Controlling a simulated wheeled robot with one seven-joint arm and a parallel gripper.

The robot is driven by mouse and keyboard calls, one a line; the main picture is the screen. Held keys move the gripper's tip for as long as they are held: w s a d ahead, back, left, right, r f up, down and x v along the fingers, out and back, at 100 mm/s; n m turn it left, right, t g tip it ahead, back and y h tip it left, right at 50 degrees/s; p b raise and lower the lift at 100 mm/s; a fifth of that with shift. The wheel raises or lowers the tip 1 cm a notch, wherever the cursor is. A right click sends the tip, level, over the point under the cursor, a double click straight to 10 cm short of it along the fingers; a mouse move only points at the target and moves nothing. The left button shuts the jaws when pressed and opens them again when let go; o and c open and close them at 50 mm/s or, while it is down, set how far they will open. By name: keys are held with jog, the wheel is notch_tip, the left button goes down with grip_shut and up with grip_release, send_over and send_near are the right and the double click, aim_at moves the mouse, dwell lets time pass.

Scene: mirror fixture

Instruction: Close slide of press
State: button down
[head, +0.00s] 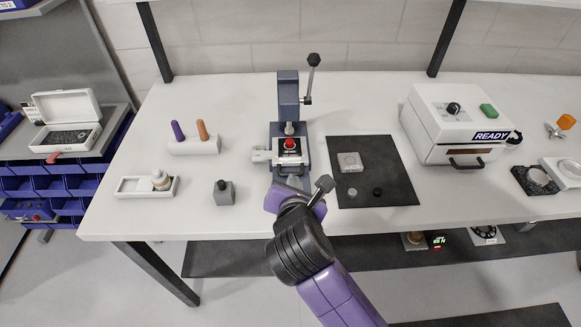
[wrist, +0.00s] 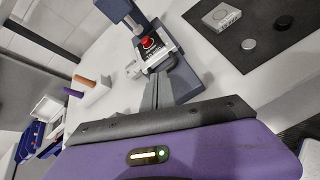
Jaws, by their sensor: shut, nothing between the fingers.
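The press (head: 288,88) stands on the table, a dark blue-grey column with a lever ending in a black knob at its upper right. Its slide (head: 290,160) is a pale plate bearing a red round piece (head: 290,144), low at the front of the press, below the ram. The slide also shows in the wrist view (wrist: 160,58). My gripper (head: 292,181) is at the near side of the press, just in front of the slide. Its fingers (wrist: 151,88) are together and empty, pointing at the press. Whether they touch the slide I cannot tell.
A dark mat (head: 372,185) with a small metal block and two discs lies right of the press. A white machine marked READY (head: 455,122) stands farther right. A grey block (head: 224,193), a white tray (head: 135,187) and a holder with two handles (head: 194,147) are left.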

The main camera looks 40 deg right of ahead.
jog(key=n, duration=0.5)
send_near(290, 156)
jog(key=w+f, duration=0.1)
jog(key=w+d+f, duration=0.1)
jog(key=d+f, duration=0.1)
jog(key=f, duration=0.1)
jog(key=shift+w+p, duration=0.3)
jog(key=shift+w, duration=0.1)
jog(key=shift+w+d+r+p, duration=0.1)
jog(key=shift+w+d+p, duration=0.75)
jog(key=shift+w, duration=0.3)
jog(key=shift+w+d, duration=0.2)
jog(key=shift+w, duration=0.05)
